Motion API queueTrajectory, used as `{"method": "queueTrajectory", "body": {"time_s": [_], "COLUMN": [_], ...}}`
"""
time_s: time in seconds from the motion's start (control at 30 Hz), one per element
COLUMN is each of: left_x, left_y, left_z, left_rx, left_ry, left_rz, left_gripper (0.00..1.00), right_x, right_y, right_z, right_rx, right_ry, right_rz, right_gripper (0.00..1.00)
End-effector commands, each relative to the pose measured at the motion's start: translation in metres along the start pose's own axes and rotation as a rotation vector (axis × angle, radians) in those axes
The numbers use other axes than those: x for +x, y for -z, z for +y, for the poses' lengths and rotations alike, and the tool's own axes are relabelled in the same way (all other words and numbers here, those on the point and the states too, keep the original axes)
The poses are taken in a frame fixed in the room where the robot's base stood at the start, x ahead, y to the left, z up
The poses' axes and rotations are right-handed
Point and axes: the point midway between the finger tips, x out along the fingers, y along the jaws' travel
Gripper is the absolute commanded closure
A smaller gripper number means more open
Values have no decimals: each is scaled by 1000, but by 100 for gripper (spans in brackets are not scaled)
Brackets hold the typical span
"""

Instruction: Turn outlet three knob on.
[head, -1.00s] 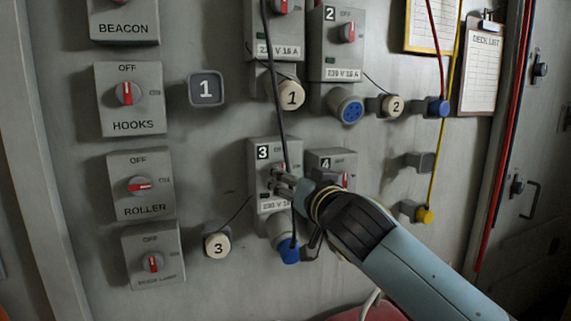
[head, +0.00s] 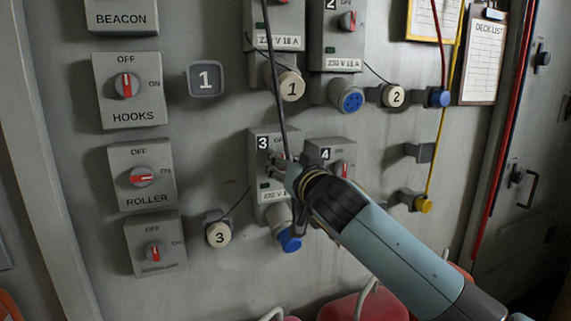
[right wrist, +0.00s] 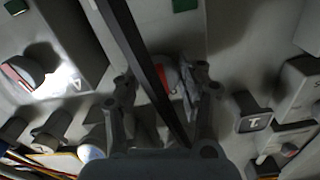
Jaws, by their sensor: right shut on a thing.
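The outlet three box (head: 257,180), a grey box marked 3, is on the wall at the middle of the head view. Its grey and red knob (right wrist: 163,72) shows between my fingers in the right wrist view. My right gripper (head: 272,166) reaches it from the lower right and is shut on the knob. In the head view the gripper hides most of the knob, leaving a little red, so its exact angle cannot be told. A black cable (head: 276,90) hangs in front of the box, close to my fingers. My left gripper is out of view.
The outlet four box (head: 328,150) is close on the right. A blue plug (head: 289,241) is below outlet three and a round tag 3 (head: 219,235) is at lower left. The roller switch (head: 141,178) and others line the left.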

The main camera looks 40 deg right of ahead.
Motion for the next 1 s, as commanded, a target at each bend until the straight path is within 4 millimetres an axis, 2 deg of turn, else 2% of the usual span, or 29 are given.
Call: {"method": "queueTrajectory", "body": {"time_s": [0.27,0.47,1.0], "left_x": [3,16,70], "left_y": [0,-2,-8], "left_z": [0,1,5], "left_rx": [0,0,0], "left_ry": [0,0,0], "left_rz": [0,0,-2], "left_gripper": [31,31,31], "right_x": [0,0,0], "right_y": [-1,-2,-3], "right_z": [0,0,0], "right_rx": [17,93,564], "right_ry": [0,0,1], "right_rz": [1,2,2], "right_gripper": [93,93,93]}}
